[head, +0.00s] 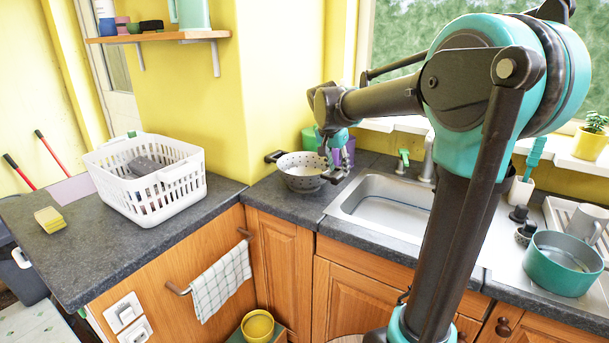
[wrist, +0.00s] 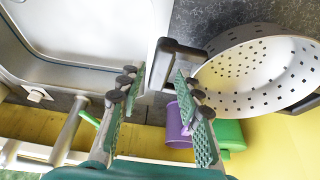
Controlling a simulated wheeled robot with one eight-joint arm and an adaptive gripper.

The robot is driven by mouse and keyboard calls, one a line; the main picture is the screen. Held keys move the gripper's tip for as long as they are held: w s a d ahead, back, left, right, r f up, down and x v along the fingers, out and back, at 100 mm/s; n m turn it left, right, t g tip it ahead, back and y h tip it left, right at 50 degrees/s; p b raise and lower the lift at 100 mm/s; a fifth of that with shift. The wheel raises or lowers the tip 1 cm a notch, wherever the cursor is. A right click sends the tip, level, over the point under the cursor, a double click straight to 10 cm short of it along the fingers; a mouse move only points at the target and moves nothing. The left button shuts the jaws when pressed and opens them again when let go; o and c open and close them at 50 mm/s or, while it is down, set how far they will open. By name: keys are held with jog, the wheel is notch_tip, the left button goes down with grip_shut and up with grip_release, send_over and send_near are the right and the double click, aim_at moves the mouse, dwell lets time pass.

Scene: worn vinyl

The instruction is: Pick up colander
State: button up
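The colander (head: 302,180) is a pale grey metal bowl with small holes and two dark handles. It stands upright on the dark counter in the corner, left of the sink. In the wrist view the colander (wrist: 262,78) fills the upper right. My gripper (head: 329,160) points down at the colander's right side, partly in front of it in the head view. In the wrist view my gripper (wrist: 156,78) is open, with its two fingers apart on either side of the near dark handle (wrist: 160,66). I cannot tell whether either finger touches it.
The sink (head: 385,203) is right of the colander. Purple (wrist: 178,123) and green (wrist: 229,135) containers stand close behind the colander, near the yellow wall. A white basket (head: 150,190) is on the left counter. A teal pot (head: 560,268) stands far right.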

aim_at(340, 173)
jog(key=shift+w+x, duration=0.15)
jog(key=shift+x, duration=1.2)
jog(key=shift+w+x, duration=0.1)
jog(key=shift+x, duration=1.3)
jog(key=shift+r, duration=0.15)
grip_shut()
